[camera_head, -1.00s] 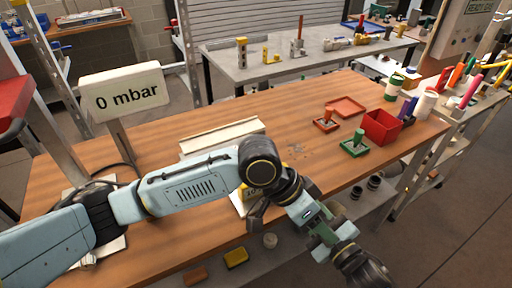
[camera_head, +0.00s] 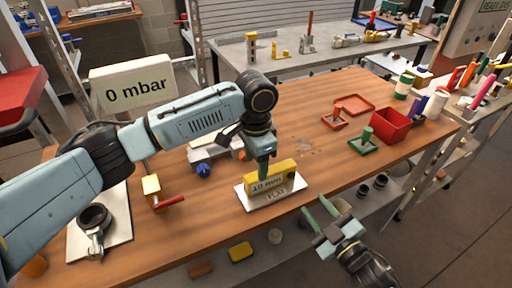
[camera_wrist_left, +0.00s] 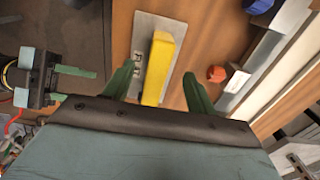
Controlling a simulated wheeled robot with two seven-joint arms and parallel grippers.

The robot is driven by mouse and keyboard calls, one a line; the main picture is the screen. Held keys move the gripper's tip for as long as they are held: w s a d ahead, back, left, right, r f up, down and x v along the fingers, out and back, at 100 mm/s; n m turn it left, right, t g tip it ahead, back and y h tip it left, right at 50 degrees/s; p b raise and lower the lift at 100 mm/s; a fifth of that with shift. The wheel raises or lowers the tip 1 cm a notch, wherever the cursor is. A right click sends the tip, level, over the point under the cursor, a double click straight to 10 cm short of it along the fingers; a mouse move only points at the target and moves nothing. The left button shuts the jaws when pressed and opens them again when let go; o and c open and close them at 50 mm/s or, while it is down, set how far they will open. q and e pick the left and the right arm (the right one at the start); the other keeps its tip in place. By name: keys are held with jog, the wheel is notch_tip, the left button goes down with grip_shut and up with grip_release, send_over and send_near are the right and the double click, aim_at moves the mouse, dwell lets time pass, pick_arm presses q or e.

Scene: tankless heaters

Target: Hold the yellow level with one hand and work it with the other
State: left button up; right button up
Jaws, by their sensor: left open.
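The yellow level (camera_head: 271,178) is a long yellow block with upside-down lettering on its side. It rests on a pale plate (camera_head: 247,198) near the table's front edge. My left gripper (camera_head: 264,170) is directly above it, pointing down. In the left wrist view the level (camera_wrist_left: 160,62) lies between the two green fingers of my left gripper (camera_wrist_left: 160,72), which are open with gaps on both sides. My right gripper (camera_head: 320,208) is open and empty, to the right of the level beyond the table's front edge. The left wrist view also shows it (camera_wrist_left: 75,84).
A "0 mbar" sign (camera_head: 133,88) stands at the back left. A red-handled yellow fitting (camera_head: 155,195) and a plate with a black ring (camera_head: 93,215) lie left. A red bin (camera_head: 391,124), a green tray (camera_head: 364,145) and red trays (camera_head: 354,104) sit right. The table's middle right is mostly clear.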

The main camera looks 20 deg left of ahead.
aim_at(256, 175)
pick_arm(q)
notch_tip(256, 175, down, 8)
jog(key=shift+r, duration=0.2)
jog(key=c, duration=1.2)
pick_arm(e)
jog(key=shift+c, duration=0.3)
pick_arm(q)
jog(key=shift+o, duration=0.2)
pick_arm(e)
grip_shut()
jog(key=shift+a, duration=0.1)
dwell(0.5)
